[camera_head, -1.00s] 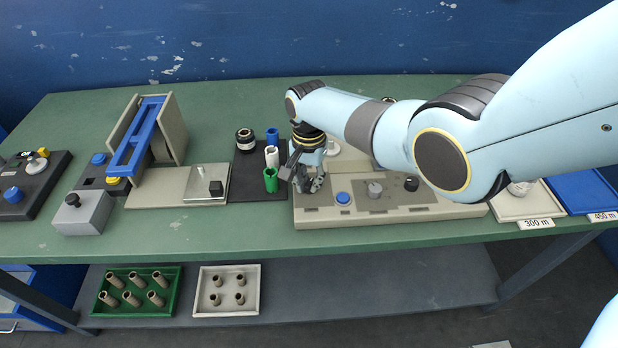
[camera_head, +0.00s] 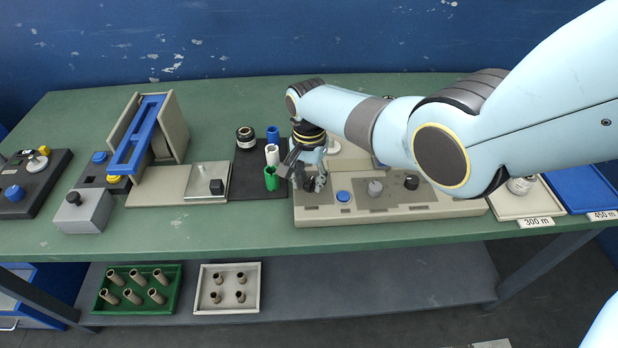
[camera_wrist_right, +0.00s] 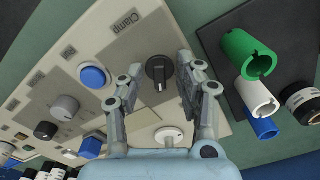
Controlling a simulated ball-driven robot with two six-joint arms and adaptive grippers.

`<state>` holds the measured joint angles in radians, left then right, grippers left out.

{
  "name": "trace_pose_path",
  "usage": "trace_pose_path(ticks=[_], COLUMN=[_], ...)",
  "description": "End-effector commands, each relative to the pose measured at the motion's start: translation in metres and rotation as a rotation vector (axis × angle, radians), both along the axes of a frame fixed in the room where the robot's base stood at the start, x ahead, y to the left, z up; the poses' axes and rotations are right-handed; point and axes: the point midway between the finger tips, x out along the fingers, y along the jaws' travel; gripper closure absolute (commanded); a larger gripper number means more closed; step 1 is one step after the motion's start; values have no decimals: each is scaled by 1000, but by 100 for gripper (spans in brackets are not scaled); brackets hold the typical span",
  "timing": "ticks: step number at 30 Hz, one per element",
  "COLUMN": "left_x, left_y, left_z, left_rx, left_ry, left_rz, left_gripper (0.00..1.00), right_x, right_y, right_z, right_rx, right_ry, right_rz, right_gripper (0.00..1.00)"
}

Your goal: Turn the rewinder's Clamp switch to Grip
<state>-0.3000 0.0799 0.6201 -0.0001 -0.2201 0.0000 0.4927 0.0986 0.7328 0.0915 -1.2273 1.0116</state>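The rewinder (camera_head: 420,208) is a beige panel unit on the green table. Its black Clamp switch (camera_wrist_right: 160,72) shows in the right wrist view beside the printed word Clamp (camera_wrist_right: 124,22); the word Grip cannot be made out. My right gripper (camera_head: 309,184) is over the left end of the rewinder. In the right wrist view my right gripper (camera_wrist_right: 160,64) is open, with one finger on each side of the switch and visible gaps between. In the head view the gripper mostly hides the switch. My left gripper is not in view.
On the panel, a blue button (camera_head: 343,196), a grey knob (camera_head: 375,188) and a black knob (camera_head: 411,182) sit right of the gripper. Green (camera_head: 271,179), white (camera_head: 272,155) and blue (camera_head: 272,135) tubes stand close to its left on a dark mat (camera_head: 244,185).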

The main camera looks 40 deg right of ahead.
Motion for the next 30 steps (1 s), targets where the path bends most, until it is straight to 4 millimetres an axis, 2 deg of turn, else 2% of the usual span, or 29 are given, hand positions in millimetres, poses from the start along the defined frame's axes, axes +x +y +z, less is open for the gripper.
trace_pose_path(ticks=[8,11,21,25,30], left_x=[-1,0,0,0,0], left_y=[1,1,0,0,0], left_z=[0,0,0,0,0], left_rx=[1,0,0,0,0], left_ry=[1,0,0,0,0], left_rz=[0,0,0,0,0], left_gripper=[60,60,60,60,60], right_x=[1,1,0,0,0], right_y=[0,0,0,0,0], right_z=[11,24,95,112,120], right_rx=[0,1,-1,0,0], right_ry=[-2,-3,-3,-1,1], right_rz=[0,1,0,0,0], right_gripper=[64,64,64,64,64])
